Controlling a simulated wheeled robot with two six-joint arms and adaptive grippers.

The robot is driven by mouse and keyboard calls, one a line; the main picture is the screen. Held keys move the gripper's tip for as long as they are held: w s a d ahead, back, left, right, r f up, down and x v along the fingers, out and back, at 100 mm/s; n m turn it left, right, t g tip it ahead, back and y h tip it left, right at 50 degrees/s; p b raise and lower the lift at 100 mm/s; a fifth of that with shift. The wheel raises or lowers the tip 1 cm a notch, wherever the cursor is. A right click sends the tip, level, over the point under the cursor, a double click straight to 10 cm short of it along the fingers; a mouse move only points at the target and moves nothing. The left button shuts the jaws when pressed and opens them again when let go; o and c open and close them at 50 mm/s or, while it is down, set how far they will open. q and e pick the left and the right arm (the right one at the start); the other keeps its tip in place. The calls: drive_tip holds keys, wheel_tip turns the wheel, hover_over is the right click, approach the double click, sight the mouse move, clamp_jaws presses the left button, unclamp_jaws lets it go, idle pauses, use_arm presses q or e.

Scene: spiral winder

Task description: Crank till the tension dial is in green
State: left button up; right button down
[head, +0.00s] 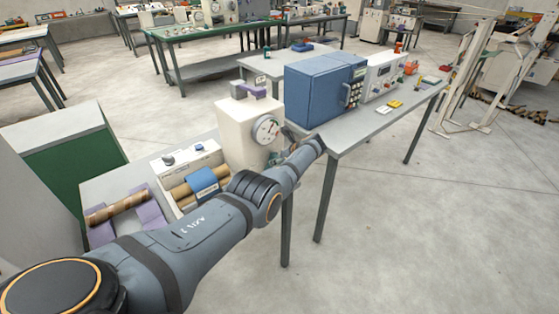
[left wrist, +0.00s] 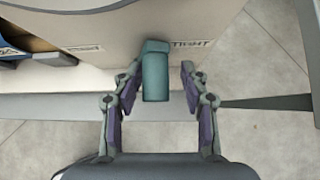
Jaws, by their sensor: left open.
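The cream winder housing (head: 236,127) stands on the bench in the head view, with a round white tension dial (head: 266,129) on its face. The dial's needle and colour zones are too small to read. In the left wrist view a teal crank handle (left wrist: 155,82) sticks out from the cream housing (left wrist: 120,22), left of a "TIGHT" label (left wrist: 190,44). My left gripper (left wrist: 162,70) is open, its two fingers on either side of the handle with gaps visible. In the head view my forearm reaches past the housing's right side. My right gripper is not in view.
A cardboard roll with a blue band (head: 203,182) lies left of the housing, and a brown tube (head: 117,206) rests on purple supports. A blue cabinet (head: 317,92) stands close behind on another table.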

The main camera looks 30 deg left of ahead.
use_arm(q)
drive_tip(key=shift+d+r, duration=0.4)
drive_tip(key=v, duration=1.1)
drive_tip(key=shift+s, duration=0.15)
